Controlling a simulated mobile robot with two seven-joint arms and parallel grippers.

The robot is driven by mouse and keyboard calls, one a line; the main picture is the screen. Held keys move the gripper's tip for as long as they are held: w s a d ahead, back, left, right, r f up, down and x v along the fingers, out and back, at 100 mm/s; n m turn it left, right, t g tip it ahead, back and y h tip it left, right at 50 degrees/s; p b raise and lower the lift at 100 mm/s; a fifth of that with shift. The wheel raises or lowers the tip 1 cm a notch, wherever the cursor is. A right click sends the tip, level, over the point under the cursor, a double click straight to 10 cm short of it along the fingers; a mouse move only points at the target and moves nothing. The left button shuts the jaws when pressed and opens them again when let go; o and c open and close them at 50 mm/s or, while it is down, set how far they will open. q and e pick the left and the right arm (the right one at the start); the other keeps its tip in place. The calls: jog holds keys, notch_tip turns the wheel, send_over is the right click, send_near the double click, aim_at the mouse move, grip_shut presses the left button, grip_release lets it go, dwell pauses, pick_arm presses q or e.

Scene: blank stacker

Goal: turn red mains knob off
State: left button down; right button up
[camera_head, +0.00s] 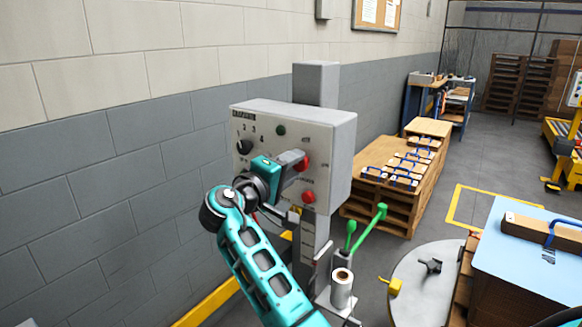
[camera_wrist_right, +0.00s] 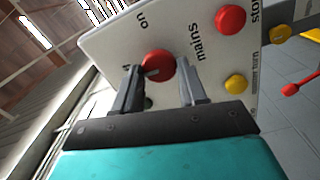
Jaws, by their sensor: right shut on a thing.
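The red mains knob (camera_head: 304,163) is on the front of a pale grey control box (camera_head: 341,152). The word "mains" is printed beside the knob (camera_wrist_right: 158,63) in the right wrist view, with "on" by it. My right gripper (camera_head: 294,160) reaches the panel from the front left and is shut on the knob, one finger on each side. In the right wrist view the gripper (camera_wrist_right: 160,82) partly covers the lower side of the knob. A light mark shows on the knob's face. My left gripper is out of view.
A red button (camera_head: 308,196) sits just below the knob. A black dial (camera_head: 243,147) and a green button (camera_head: 281,130) are on the same panel. Green levers (camera_head: 380,213) stand below right. A pallet stack (camera_head: 400,190) is behind. The block wall (camera_head: 150,160) lies left.

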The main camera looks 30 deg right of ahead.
jog(key=shift+f+n, duration=0.1)
jog(key=shift+n, duration=0.2)
dwell(0.4)
jog(key=o, duration=1.1)
jog(key=shift+c, duration=0.2)
jog(key=b+v, duration=0.1)
jog(key=v, duration=1.2)
jog(key=shift+b, duration=0.4)
